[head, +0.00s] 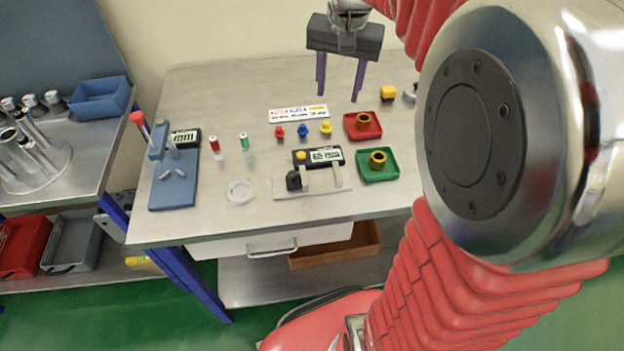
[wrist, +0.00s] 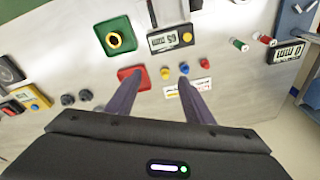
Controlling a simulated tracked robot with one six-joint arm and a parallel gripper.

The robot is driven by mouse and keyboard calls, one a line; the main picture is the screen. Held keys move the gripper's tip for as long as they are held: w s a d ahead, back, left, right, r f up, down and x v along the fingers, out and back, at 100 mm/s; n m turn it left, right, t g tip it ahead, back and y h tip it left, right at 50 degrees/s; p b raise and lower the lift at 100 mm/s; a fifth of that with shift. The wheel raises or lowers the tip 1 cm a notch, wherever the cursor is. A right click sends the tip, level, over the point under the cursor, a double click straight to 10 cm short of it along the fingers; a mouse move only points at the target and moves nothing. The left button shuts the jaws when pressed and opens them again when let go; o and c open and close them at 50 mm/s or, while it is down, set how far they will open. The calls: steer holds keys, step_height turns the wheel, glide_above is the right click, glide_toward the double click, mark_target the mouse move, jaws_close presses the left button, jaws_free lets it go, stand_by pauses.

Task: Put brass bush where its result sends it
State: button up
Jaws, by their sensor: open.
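A brass bush (head: 378,158) sits in the green tray (head: 378,178) on the bench; the wrist view shows this bush (wrist: 114,40) in the green tray (wrist: 103,26). A second brass-coloured ring-shaped piece (head: 363,120) is in the red tray (head: 374,134) behind it. In the wrist view a finger hides part of the red tray (wrist: 141,80). A gauge with a digital display (head: 328,156) stands left of the green tray; I cannot read it surely. My gripper (head: 338,97) is open and empty, above the bench's back part; its fingers (wrist: 160,82) show in the wrist view.
Red, blue and yellow knobs (head: 303,130) stand before a printed label (head: 298,113). A blue stand (head: 172,190) with another display is at the bench's left, near red and green cylinders. A clear round dish (head: 240,192) lies near the front. The bench's front right is clear.

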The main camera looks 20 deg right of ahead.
steer(key=s+a+f+n+t, duration=0.1)
steer(key=s+a+f+n, duration=0.1)
steer(key=s+a, duration=0.5)
steer(key=s+a+f+n+t, duration=0.2)
steer(key=s+a+n, duration=0.3)
steer(key=s, duration=0.5)
steer(key=shift+s+a+t+y, duration=0.3)
steer(key=shift+s+a, duration=0.1)
steer(key=shift+a, duration=0.5)
steer(key=shift+f, duration=0.1)
